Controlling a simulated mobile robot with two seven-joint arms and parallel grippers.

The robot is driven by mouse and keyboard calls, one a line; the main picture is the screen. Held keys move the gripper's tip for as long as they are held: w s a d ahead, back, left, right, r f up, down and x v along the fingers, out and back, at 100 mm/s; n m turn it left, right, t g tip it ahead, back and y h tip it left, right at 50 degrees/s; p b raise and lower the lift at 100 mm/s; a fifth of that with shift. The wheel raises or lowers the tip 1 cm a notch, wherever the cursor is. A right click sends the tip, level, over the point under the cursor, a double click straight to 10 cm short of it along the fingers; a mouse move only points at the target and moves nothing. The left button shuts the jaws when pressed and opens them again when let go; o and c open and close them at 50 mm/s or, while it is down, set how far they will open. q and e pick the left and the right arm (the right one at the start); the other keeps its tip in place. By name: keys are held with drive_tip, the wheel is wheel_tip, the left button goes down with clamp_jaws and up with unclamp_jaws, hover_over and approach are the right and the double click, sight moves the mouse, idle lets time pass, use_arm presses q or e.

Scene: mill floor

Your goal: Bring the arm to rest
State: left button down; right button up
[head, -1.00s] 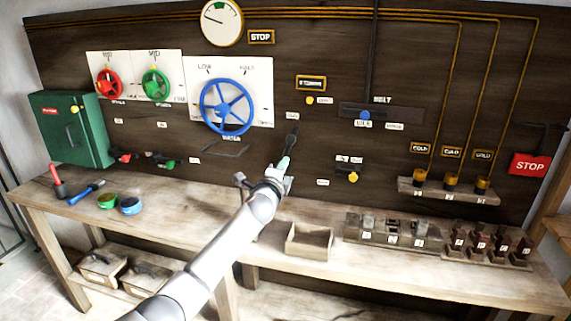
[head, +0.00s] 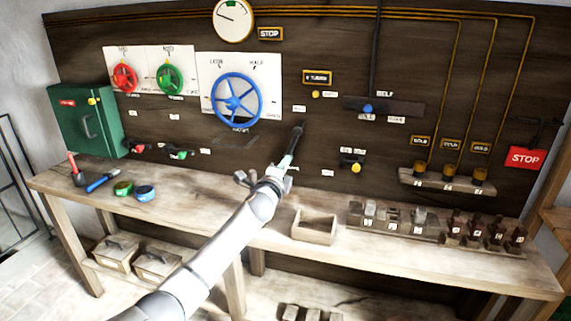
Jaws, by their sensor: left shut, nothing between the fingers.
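My left arm reaches in from the bottom left over the workbench (head: 200,205). My left gripper (head: 284,166) is at its far end, just in front of the dark wall board (head: 220,60), shut and empty. My right gripper is not in view.
A small open wooden box (head: 314,227) stands on the bench right of my arm. A blue wheel (head: 236,98) is on the board at upper left. A green cabinet (head: 88,122) hangs at far left.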

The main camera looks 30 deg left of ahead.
use_arm(q)
drive_tip(key=s+d+f+n+g+h, duration=0.1)
drive_tip(key=s+d+f+n, duration=0.1)
drive_tip(key=s+d+f, duration=0.45)
drive_tip(key=s+d+f+n+g+h, duration=0.15)
drive_tip(key=s+f, duration=0.25)
drive_tip(key=f, duration=0.5)
drive_tip(key=s+d+f+n+g+h, duration=0.1)
drive_tip(key=s+d+f+n, duration=0.1)
drive_tip(key=s+d+f, duration=0.45)
drive_tip(key=s+d+f+n+g+h, duration=0.1)
drive_tip(key=s+d+f+n, duration=0.1)
drive_tip(key=s, duration=0.7)
drive_tip(key=s+d+f+n+g+h, duration=0.1)
drive_tip(key=s+f+n, duration=0.3)
drive_tip(key=s, duration=0.5)
drive_tip(key=s+d+f+n+g+h, duration=0.1)
drive_tip(key=s+d+f+n+g, duration=0.2)
drive_tip(key=s+f, duration=0.3)
drive_tip(key=s, duration=0.3)
drive_tip(key=shift+s+d+f, duration=0.15)
drive_tip(key=shift+f, duration=0.15)
drive_tip(key=shift+n, duration=0.25)
